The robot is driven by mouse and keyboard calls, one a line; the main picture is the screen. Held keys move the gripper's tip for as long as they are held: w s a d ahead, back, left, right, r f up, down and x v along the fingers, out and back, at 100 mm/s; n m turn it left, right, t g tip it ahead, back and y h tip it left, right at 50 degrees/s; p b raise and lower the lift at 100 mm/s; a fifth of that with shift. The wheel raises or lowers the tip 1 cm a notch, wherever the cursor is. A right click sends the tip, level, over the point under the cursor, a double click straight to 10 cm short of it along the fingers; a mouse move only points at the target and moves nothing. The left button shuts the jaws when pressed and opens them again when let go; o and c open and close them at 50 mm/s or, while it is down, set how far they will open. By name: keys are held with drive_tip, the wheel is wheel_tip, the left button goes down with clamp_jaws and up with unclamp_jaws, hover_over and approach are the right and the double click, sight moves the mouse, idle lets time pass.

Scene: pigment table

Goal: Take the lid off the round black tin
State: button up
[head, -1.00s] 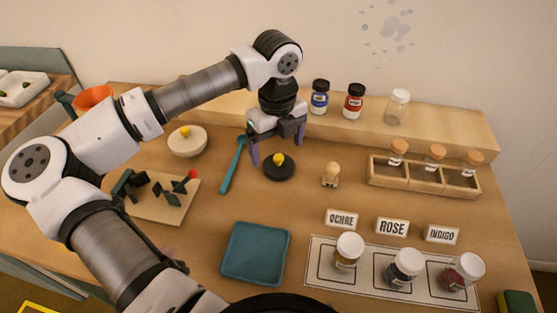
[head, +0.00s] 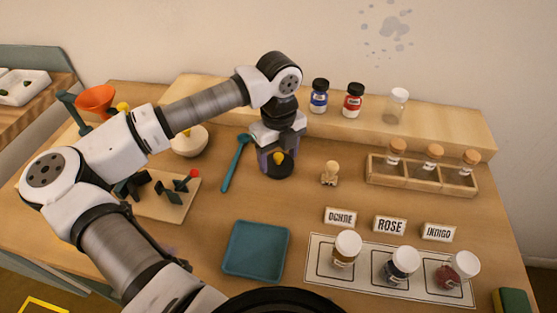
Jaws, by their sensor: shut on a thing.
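The round black tin (head: 277,171) stands on the table left of the small wooden figure, with a yellow knob (head: 279,158) on its lid. My gripper (head: 277,161) is down at the tin, pointing downward, its purple fingers on either side of the lid. It is shut on the lid. The lid appears to sit on the tin; any gap between them is too small to tell. The fingers hide part of the tin's sides.
A teal spatula (head: 236,163) and a cream bowl (head: 190,141) are to the left. A wooden figure (head: 330,173) stands close on the right. A teal tray (head: 255,250) lies in front. A vial rack (head: 421,178) is further right; a raised shelf (head: 440,128) runs behind.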

sight(278, 155)
wheel_tip(278, 155, up, 20)
drive_tip(key=b, duration=0.2)
drive_tip(key=shift+b, duration=0.4)
